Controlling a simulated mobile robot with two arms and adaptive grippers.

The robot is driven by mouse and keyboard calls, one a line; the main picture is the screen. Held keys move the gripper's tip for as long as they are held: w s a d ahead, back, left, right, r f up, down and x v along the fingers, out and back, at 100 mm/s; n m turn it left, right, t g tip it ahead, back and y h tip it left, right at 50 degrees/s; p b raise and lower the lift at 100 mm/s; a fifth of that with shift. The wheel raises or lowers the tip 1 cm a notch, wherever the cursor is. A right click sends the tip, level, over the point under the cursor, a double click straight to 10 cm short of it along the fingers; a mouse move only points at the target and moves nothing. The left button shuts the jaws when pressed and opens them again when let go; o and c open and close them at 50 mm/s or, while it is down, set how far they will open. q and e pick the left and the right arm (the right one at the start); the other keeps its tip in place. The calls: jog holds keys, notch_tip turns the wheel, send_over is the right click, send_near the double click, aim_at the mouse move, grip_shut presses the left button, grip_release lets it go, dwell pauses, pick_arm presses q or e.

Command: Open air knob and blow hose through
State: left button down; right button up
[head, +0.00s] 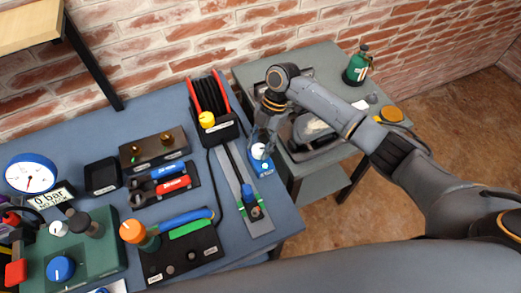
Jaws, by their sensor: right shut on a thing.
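The small blue box (266,168) with a white round knob (259,150) stands at the right edge of the blue-grey bench. My right gripper (262,143) reaches down from above and is shut on the white knob. Its fingers are small and partly blend with the bench behind. A black hose or cable (212,165) runs from the red-and-black reel (210,108) down the bench. Where its end goes is hard to tell. My left gripper is not in view.
A metal strip with a blue-and-green fitting (247,195) lies left of the blue box. A grey side table (335,58) with a green bottle (357,66) stands right.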

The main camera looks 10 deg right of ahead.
jog(key=shift+a+f+n+g+h+b, duration=0.1)
jog(key=shift+n+g+h+b, duration=0.2)
jog(key=shift+n+b, duration=0.5)
jog(key=shift+f+n+g+h+b, duration=0.1)
jog(key=shift+n+g+h+b, duration=0.25)
jog(key=shift+n, duration=0.65)
jog(key=shift+r, duration=0.1)
jog(key=o, duration=1.2)
jog(key=shift+w+r, duration=0.1)
jog(key=shift+r, duration=0.05)
jog(key=v, duration=1.1)
jog(key=shift+r, duration=0.35)
jog(key=shift+f, duration=0.1)
